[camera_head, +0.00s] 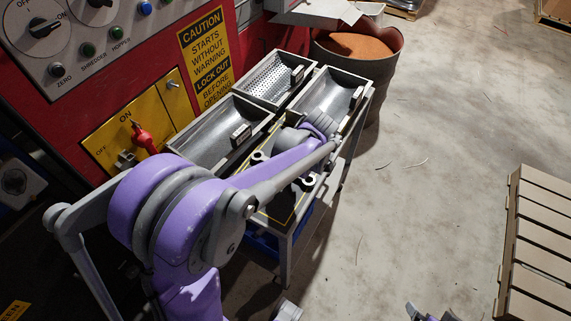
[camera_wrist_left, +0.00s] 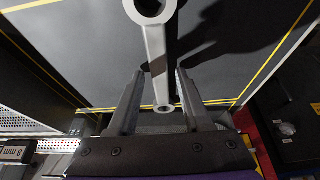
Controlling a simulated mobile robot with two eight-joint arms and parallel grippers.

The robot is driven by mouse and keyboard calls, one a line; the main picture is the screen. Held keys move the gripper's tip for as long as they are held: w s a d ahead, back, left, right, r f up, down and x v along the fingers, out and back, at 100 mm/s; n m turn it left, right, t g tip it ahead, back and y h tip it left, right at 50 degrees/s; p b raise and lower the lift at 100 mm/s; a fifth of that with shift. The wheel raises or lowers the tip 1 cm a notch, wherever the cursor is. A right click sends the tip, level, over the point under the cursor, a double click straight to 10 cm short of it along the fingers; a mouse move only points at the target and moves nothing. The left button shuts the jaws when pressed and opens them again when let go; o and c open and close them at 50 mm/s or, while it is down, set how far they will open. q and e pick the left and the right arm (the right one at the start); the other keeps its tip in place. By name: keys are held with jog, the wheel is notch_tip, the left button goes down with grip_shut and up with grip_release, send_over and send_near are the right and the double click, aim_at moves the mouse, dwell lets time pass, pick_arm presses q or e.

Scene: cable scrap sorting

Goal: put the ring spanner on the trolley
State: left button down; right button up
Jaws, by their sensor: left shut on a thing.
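The ring spanner (camera_wrist_left: 155,45) is a grey bar with a ring at each end, seen lengthwise in the left wrist view. My left gripper (camera_wrist_left: 159,74) is shut on its shank, one finger on each side. The spanner is over a dark grey surface with yellow border lines, part of the trolley (camera_head: 285,243). Whether it touches that surface is unclear. In the head view a spanner ring (camera_head: 308,183) shows beside my purple arm, which hides most of the shank and the left fingers. A small part of my right gripper (camera_head: 430,313) shows at the bottom edge; its jaws are unclear.
Grey scrap trays (camera_head: 215,135) stand at the trolley's back, one perforated (camera_head: 270,80). A red machine panel (camera_head: 100,85) with a yellow caution sign (camera_head: 205,50) borders the left. A drum of orange granules (camera_head: 355,46) stands behind. A pallet (camera_head: 540,245) lies at right; floor between is clear.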

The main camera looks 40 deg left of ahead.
pick_arm(q)
jog(key=shift+f, duration=0.1)
jog(key=shift+c, duration=1.7)
grip_release()
jog(key=shift+r, duration=0.35)
jog(key=p+v, duration=0.1)
jog(key=v, duration=1)
jog(key=s+d+f+m+t+h, duration=0.2)
jog(key=s+d+f+m, duration=0.1)
jog(key=s+m, duration=0.4)
jog(key=s+d+f+m+t+h, duration=0.2)
jog(key=s+d+m, duration=0.4)
jog(key=m, duration=0.6)
jog(key=shift+s+d+f+t+h, duration=0.15)
jog(key=shift+s+f+t+h, duration=0.15)
jog(key=shift+s+f+t, duration=0.8)
